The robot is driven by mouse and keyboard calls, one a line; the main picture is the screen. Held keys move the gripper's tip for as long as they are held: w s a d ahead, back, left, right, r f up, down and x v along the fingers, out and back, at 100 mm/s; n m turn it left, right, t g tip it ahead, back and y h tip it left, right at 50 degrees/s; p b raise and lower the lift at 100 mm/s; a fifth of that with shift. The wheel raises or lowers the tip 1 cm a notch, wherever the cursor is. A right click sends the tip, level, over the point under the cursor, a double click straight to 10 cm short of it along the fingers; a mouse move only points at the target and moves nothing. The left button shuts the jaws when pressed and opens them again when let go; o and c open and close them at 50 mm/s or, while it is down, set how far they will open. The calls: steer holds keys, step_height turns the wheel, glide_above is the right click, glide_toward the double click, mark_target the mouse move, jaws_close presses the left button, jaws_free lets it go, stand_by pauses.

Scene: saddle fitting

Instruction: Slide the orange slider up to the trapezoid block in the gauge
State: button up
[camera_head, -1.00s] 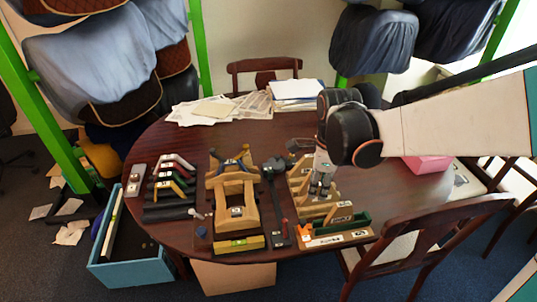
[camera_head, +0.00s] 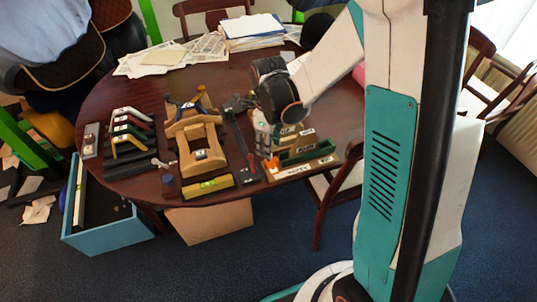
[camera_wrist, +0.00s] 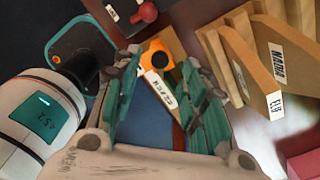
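The orange slider (camera_head: 271,164) is at the left end of a light wooden board (camera_head: 322,167) with white labels and a green part (camera_head: 307,151), which looks like the gauge. In the wrist view the orange slider (camera_wrist: 158,54) shows just beyond my fingertips, beside a white-labelled strip (camera_wrist: 160,88). My gripper (camera_wrist: 160,68) is open, its two teal fingers apart on either side of the view of the slider; I cannot tell whether they touch it. In the head view my gripper (camera_head: 264,145) points down behind the slider. I cannot make out which piece is the trapezoid block in the gauge.
Labelled wooden blocks (camera_wrist: 255,60) stand close to the right of my gripper. A red knob (camera_wrist: 148,12) lies beyond it. Left are a dark bar (camera_head: 243,150), a wooden saddle stand (camera_head: 200,155) and a yellow-green level (camera_head: 208,187). Papers (camera_head: 170,58) lie at the back.

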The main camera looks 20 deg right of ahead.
mark_target(274, 166)
steer(key=shift+f+b, duration=0.55)
steer(key=shift+f, duration=1.45)
steer(key=shift+c, duration=0.3)
jaws_close()
